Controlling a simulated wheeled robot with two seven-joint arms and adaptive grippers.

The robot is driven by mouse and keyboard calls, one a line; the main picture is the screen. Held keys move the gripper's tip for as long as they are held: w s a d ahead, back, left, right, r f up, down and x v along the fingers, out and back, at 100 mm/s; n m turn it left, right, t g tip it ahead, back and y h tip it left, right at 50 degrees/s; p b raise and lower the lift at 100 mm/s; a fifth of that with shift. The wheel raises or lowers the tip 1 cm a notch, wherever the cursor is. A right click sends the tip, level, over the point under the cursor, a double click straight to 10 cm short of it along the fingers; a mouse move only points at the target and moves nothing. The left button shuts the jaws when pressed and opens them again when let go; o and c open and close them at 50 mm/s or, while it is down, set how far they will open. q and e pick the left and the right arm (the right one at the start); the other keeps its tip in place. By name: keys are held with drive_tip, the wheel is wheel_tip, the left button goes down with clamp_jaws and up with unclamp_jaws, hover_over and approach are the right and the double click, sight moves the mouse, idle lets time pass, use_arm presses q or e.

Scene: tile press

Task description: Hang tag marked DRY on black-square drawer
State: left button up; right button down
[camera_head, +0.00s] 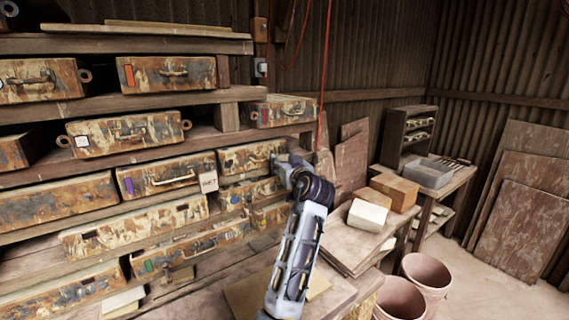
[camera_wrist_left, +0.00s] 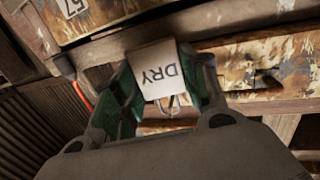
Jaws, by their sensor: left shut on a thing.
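The white tag (camera_wrist_left: 158,72) marked DRY sits between the fingers of my left gripper (camera_wrist_left: 166,62) in the left wrist view, its lettering upside down. My left gripper is shut on the tag. A rusty drawer (camera_head: 248,158) with a dark, apparently black square at its left end is just above and behind the gripper. Its right end is partly hidden by my arm. My right gripper is not in view.
Other rusty drawers carry coloured marks: purple (camera_head: 155,176), orange (camera_head: 168,73) and green (camera_head: 190,248). Their handles stick out. A bench (camera_head: 350,236) with blocks stands to the right of my arm. Buckets (camera_head: 426,274) stand on the floor at lower right.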

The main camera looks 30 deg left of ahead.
use_arm(q)
drive_tip(key=shift+a+f, duration=0.15)
drive_tip(key=shift+f, duration=0.1)
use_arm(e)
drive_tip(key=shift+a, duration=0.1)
use_arm(q)
drive_tip(key=o, duration=0.7)
drive_tip(key=shift+o, duration=1.2)
drive_tip(key=shift+a, duration=0.1)
drive_tip(key=shift+w, duration=0.15)
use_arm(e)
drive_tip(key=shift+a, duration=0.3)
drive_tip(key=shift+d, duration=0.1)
use_arm(q)
drive_tip(key=v, duration=0.7)
drive_tip(key=shift+d, duration=0.35)
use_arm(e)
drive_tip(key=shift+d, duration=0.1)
